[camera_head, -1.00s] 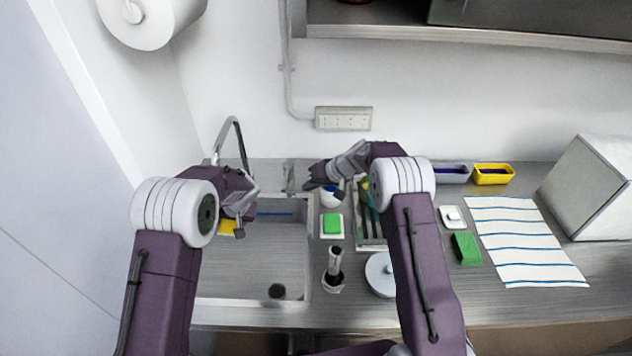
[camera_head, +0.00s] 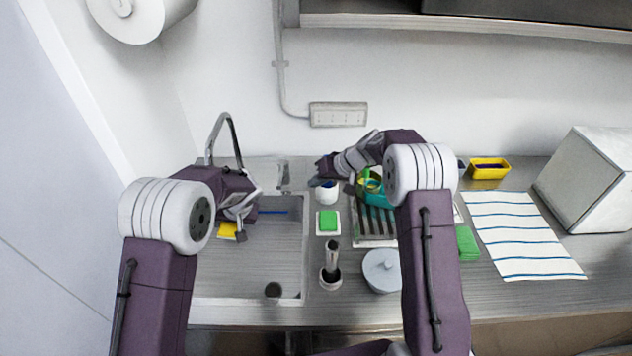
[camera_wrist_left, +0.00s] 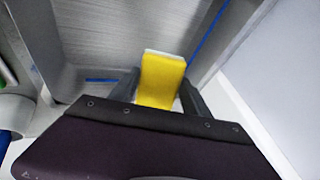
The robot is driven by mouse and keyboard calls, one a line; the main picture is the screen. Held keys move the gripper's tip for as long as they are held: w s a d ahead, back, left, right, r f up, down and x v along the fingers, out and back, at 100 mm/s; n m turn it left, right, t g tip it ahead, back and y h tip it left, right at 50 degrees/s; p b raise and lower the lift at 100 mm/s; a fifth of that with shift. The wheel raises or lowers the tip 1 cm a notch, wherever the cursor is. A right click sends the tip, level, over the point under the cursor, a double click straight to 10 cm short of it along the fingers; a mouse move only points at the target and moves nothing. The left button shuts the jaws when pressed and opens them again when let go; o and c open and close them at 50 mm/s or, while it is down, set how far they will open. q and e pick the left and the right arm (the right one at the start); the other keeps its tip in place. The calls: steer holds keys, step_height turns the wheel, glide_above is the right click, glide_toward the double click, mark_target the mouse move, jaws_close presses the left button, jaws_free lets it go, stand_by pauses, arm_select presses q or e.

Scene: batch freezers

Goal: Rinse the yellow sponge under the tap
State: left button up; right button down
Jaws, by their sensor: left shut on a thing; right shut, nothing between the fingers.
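The yellow sponge (camera_head: 227,230) is held over the back left of the sink (camera_head: 250,262). My left gripper (camera_head: 240,222) is shut on it; in the left wrist view the sponge (camera_wrist_left: 161,80), yellow with a pale edge, sits between the two fingers (camera_wrist_left: 160,92). The tap (camera_head: 226,124) is a tall curved metal spout at the back of the sink, just behind my left gripper. No water stream can be made out. My right gripper (camera_head: 350,188) is shut and empty, above the counter near a white cup (camera_head: 327,193).
Right of the sink stand a green sponge on a white dish (camera_head: 328,222), a brush in a holder (camera_head: 331,270), a round lidded pot (camera_head: 382,270) and a drying rack (camera_head: 375,238) with a teal bowl. A striped cloth (camera_head: 525,235) lies farther right.

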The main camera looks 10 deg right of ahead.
arm_select(q)
steer(key=s+d+b, duration=0.3)
steer(key=s+d, duration=0.1)
steer(key=s, duration=0.1)
stand_by(0.3)
steer(key=shift+r, duration=0.1)
stand_by(0.8)
steer(key=s+d+r, duration=0.3)
steer(key=s, duration=0.1)
steer(key=shift+r, duration=0.4)
stand_by(1.2)
